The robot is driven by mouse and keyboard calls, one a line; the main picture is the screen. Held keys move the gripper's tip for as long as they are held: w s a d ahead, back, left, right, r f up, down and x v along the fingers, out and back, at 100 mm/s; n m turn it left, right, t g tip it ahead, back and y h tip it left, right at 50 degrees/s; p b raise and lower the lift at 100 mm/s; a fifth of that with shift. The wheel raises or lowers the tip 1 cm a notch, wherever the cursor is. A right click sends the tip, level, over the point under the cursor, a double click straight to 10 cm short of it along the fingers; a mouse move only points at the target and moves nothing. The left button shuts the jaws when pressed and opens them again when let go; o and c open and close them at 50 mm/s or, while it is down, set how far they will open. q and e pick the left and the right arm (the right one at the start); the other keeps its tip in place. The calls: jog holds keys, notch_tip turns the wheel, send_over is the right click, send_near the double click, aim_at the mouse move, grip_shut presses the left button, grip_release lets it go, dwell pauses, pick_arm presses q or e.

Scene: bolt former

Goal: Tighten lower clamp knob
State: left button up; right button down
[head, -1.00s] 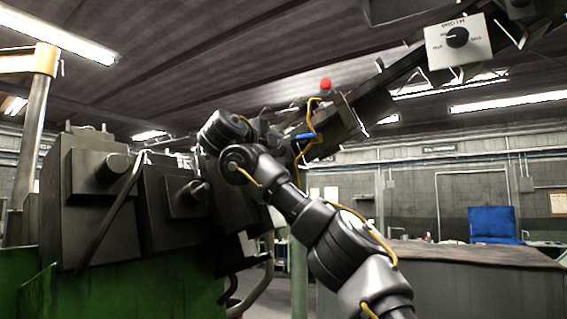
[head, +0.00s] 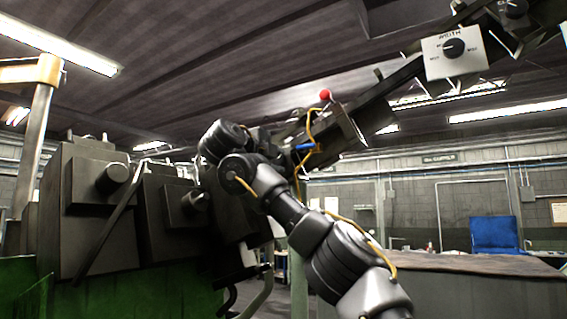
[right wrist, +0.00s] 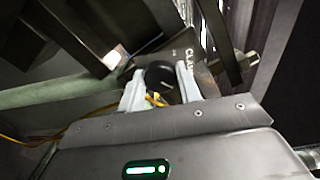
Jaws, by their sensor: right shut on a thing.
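In the right wrist view, a round black knob (right wrist: 159,74) sits on a dark plate beside a label whose visible letters begin "CLA". My right gripper (right wrist: 160,85) has its two pale fingers on either side of this knob and is shut on it. In the head view, my right arm reaches up and left to the machine, and its own links hide the knob and most of the gripper. Whether this is the lower of several clamp knobs cannot be told from these views. My left gripper is in neither view.
The dark and green machine body (head: 95,215) fills the left of the head view. A slanted rail with a white "WIDTH" dial panel (head: 434,66) and a red ball (head: 325,95) runs above my arm. A workbench (head: 450,262) and a blue chair (head: 494,235) stand behind right.

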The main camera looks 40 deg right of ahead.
jog(key=n+b, duration=0.1)
jog(key=n, duration=0.2)
jog(key=shift+f, duration=0.15)
jog(key=n, duration=0.3)
jog(key=shift+n+b, duration=0.3)
jog(key=shift+n, duration=0.1)
jog(key=n, duration=0.3)
jog(key=shift+n, duration=0.4)
jog(key=c, duration=0.8)
grip_release()
jog(key=shift+c, duration=0.2)
